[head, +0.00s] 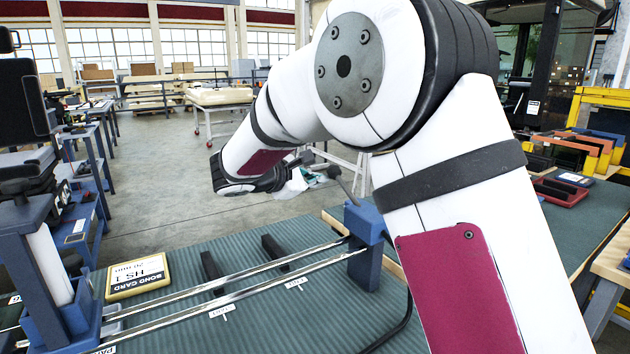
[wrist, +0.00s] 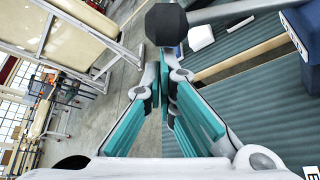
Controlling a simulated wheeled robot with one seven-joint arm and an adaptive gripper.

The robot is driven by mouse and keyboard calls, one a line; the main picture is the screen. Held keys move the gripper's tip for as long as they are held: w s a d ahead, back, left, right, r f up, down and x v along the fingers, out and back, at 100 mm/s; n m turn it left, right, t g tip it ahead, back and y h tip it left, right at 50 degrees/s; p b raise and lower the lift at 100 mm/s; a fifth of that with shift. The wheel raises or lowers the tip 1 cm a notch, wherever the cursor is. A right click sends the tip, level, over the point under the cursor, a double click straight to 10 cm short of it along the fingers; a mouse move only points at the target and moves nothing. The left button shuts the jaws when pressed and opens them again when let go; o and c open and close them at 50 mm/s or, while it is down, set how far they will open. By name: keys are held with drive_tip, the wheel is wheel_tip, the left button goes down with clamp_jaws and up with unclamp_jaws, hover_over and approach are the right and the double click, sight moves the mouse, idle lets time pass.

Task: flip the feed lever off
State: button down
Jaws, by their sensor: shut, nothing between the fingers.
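The feed lever (head: 345,186) is a thin grey rod with a dark knob, rising from a blue end block (head: 364,245) and leaning up and left in the head view. In the wrist view its black faceted knob (wrist: 166,24) is just beyond my fingertips, and the blue block is at the upper right (wrist: 302,30). My gripper (wrist: 165,85) is shut and empty, its teal pads converging. In the head view my gripper (head: 303,160) is small, close to the left of the knob. I cannot tell whether the fingertips touch the knob.
Two shiny rails (head: 225,300) run from the blue block to a blue frame (head: 50,270) at the left. Open floor (head: 160,190) lies beyond the bench.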

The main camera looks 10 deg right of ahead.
drive_tip(key=shift+r, duration=0.1)
drive_tip(key=shift+s+r+b, duration=0.1)
drive_tip(key=shift+r+b, duration=0.15)
drive_tip(key=shift+b, duration=0.35)
drive_tip(key=shift+s+r+m+t+b, duration=0.15)
drive_tip(key=shift+r+m+t+b, duration=0.2)
drive_tip(key=shift+b, duration=0.2)
drive_tip(key=s+d+r+m+t+b, duration=0.2)
drive_tip(key=s+r+m+b, duration=0.2)
drive_tip(key=b, duration=0.6)
drive_tip(key=shift+s+r+h, duration=0.4)
drive_tip(key=shift+s+r, duration=0.45)
drive_tip(key=shift+r, duration=0.45)
drive_tip(key=shift+s, duration=0.1)
